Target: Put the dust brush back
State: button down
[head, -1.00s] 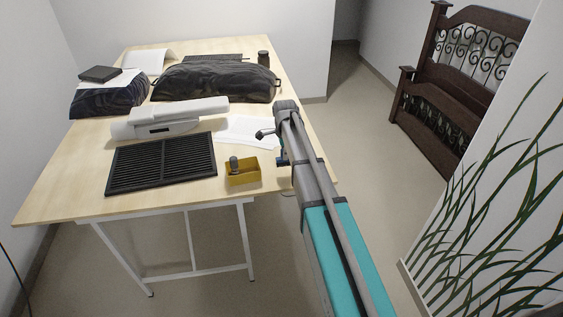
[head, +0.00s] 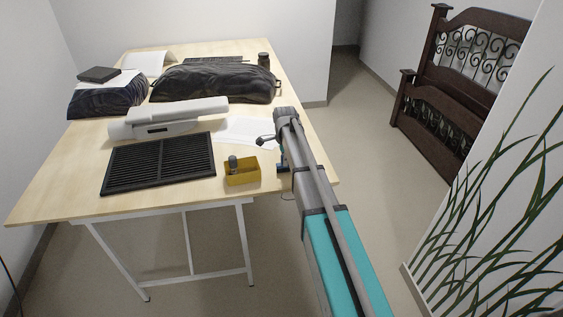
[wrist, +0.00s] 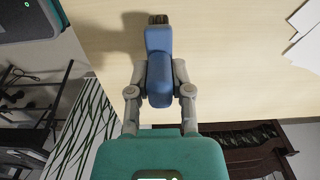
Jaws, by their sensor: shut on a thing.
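My gripper (wrist: 159,92) is shut on the dust brush (wrist: 158,60), which has a blue handle and dark bristles (wrist: 158,19) at its far end. In the wrist view the brush shows in front of the pale wood tabletop. In the head view my gripper is largely hidden behind my arm at the table's right edge, and a small blue part of the brush (head: 282,168) shows there. A yellow open box (head: 242,174) stands to the left of it near the table's front edge, with a dark grey upright item (head: 233,162) in it.
The table (head: 60,195) also bears a black slatted grille (head: 158,163), a white device (head: 175,117), paper sheets (head: 240,132), a black draped bundle (head: 215,84) and a dark jar (head: 263,59). A dark wooden bed frame (head: 440,120) stands right, beyond open floor.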

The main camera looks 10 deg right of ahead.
jog(key=shift+f, duration=0.2)
jog(key=c, duration=0.5)
grip_release()
jog(key=shift+c, duration=0.2)
jog(key=shift+r, duration=0.3)
notch_tip(320, 180, up, 12)
jog(key=p, duration=1.2)
jog(key=shift+f, duration=0.1)
jog(key=shift+s, duration=0.1)
